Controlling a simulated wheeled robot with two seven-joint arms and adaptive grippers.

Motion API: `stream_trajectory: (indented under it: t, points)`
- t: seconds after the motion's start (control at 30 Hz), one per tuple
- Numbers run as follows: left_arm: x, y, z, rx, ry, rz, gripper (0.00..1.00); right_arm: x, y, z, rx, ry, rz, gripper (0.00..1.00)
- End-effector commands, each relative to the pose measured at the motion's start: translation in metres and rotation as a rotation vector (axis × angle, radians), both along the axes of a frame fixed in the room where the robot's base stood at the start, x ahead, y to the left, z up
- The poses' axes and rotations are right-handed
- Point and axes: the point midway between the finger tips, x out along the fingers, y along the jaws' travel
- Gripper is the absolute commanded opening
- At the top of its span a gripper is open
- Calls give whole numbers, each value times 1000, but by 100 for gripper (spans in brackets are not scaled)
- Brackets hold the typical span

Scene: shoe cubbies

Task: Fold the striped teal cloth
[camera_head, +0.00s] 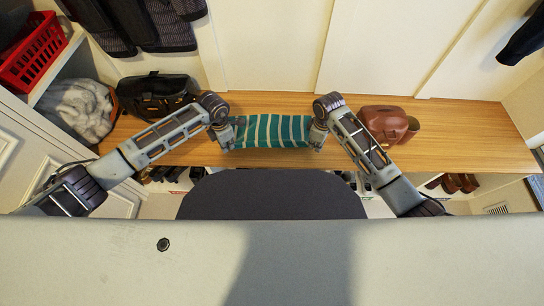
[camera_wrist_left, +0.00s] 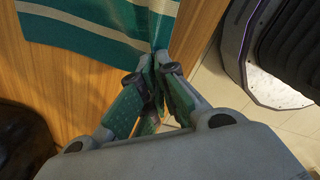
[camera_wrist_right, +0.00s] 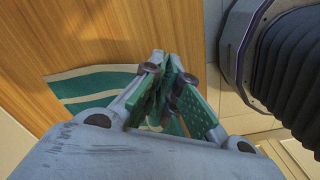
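The striped teal cloth (camera_head: 270,129), with cream stripes, lies on the wooden bench top between my two grippers, near the front edge. My left gripper (camera_head: 228,146) is at its left front corner. In the left wrist view the fingers (camera_wrist_left: 158,68) are closed with the cloth (camera_wrist_left: 95,30) pinched between them. My right gripper (camera_head: 317,145) is at its right front corner. The exact pinched edge there is partly hidden by the fingers.
The wooden bench (camera_head: 460,140) has free room at right. A black bag (camera_head: 155,97) and a grey bundle (camera_head: 78,110) are at left. A red basket (camera_head: 32,50) sits upper left. Shoes (camera_head: 458,183) are below the bench.

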Motion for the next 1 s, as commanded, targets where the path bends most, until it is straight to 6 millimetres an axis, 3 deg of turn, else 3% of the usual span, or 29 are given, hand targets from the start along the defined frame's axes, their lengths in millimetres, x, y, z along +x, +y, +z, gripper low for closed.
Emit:
stream_trajectory:
  t: [0.37, 1.0]
  points:
    - [0, 1, 7, 4, -7, -1, 0, 0, -1, 7, -3, -7, 0, 0]
    - [-1, -1, 39, 4, -46, -14, 0, -1, 1, 38, -3, -45, 4, 0]
